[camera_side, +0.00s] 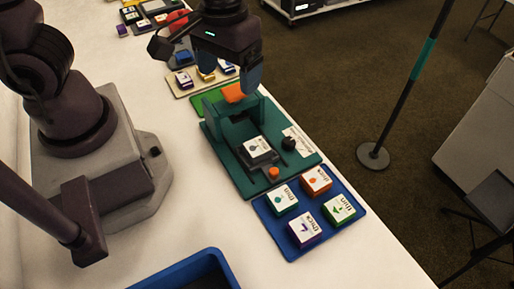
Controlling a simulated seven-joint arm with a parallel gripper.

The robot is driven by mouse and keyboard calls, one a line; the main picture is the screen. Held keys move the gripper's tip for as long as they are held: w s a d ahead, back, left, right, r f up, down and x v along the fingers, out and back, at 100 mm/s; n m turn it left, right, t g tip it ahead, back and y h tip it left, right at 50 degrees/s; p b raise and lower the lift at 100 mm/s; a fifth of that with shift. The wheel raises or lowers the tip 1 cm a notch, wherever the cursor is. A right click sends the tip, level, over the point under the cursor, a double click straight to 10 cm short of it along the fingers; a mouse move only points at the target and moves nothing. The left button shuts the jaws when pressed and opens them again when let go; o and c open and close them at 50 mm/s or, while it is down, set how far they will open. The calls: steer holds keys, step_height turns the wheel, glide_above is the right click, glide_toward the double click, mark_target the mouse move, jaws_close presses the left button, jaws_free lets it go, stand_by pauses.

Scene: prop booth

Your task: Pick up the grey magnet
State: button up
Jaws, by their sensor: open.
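No piece is plainly readable as the grey magnet. A dark grey block with a white label on top (258,149) lies on the green board (231,163) and may be it, but I cannot tell. My gripper (231,80) points down with its two blue-grey fingers apart. It is above the far end of the green board, near an orange block (233,93) on the green arch. Nothing shows between the fingers, and I cannot tell how high they are above the orange block. My gripper hides part of the table behind it.
A blue tray (276,238) holds several labelled blocks in front of the board. A black knob (289,143) and an orange button (273,173) stand on the board. A blue bin (170,278) is at the bottom. A beige tray (188,91) lies behind.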

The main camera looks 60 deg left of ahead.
step_height(320, 180, down, 5)
steer(key=w+d+n, duration=0.1)
steer(key=d+n, duration=0.1)
steer(key=n, duration=1.1)
glide_above(258, 148)
step_height(258, 148, down, 8)
steer(key=shift+s+a+f, duration=0.1)
steer(key=shift+s, duration=0.05)
steer(key=shift+f, duration=3.05)
steer(key=c, duration=1)
steer(key=shift+r, duration=0.1)
